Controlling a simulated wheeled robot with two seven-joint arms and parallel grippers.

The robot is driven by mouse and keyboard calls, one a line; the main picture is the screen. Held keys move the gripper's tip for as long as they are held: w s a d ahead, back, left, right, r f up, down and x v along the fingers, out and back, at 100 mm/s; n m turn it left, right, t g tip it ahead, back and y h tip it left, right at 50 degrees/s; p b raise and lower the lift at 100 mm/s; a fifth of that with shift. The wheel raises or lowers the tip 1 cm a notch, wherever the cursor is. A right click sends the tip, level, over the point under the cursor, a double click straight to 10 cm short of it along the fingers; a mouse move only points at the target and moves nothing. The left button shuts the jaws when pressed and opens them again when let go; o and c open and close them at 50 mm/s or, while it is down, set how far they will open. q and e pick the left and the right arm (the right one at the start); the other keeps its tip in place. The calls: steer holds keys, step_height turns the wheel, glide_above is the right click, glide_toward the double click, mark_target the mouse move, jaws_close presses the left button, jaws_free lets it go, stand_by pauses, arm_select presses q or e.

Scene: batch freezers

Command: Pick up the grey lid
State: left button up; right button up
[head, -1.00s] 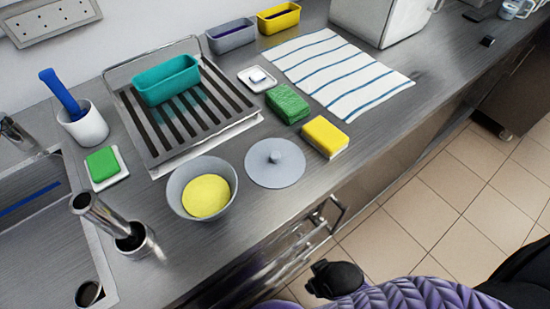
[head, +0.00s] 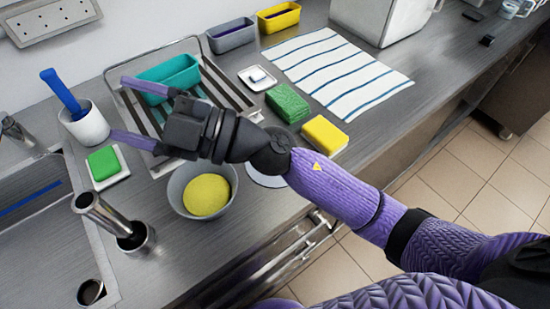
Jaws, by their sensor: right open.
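The grey lid (head: 264,181) lies flat on the steel counter, just right of the grey bowl (head: 177,194) with yellow contents (head: 206,195). My right arm passes over the lid and hides most of it, including the knob. Only a lower sliver of the lid shows. My right gripper (head: 120,109) is open and empty, its two purple fingers spread wide and pointing left. It is above the counter, left of the lid, over the drying rack's left part. My left gripper is not in view.
A teal tub (head: 172,76) sits on the drying rack (head: 228,104). A green sponge (head: 287,103) and a yellow sponge (head: 324,135) lie near the lid. A white cup (head: 86,127) with a blue handle and a faucet (head: 100,212) stand at left. A striped towel (head: 340,74) lies at the back right.

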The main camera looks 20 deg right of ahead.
step_height(320, 180, down, 5)
steer(key=s+a+n+g+h, duration=0.2)
steer(key=a+n+g+h, duration=0.1)
steer(key=n+g, duration=0.35)
steer(key=m+h, duration=0.3)
steer(key=h, duration=1.6)
glide_above(266, 182)
steer(key=w+d, duration=0.3)
steer(key=w, duration=0.1)
steer(key=shift+g, duration=0.35)
steer(key=f, duration=0.9)
steer(key=shift+w+a+f, duration=0.1)
steer(key=shift+a+f, duration=0.05)
steer(key=shift+a, duration=0.05)
steer(key=shift+m, duration=0.25)
steer(key=f, duration=0.3)
steer(key=f+b, duration=0.1)
steer(key=f, duration=0.2)
steer(key=f+b, duration=0.1)
steer(key=f, duration=0.2)
steer(key=shift+d+f, duration=0.25)
steer(key=shift+d, duration=0.1)
steer(key=shift+w, duration=0.1)
jaws_close()
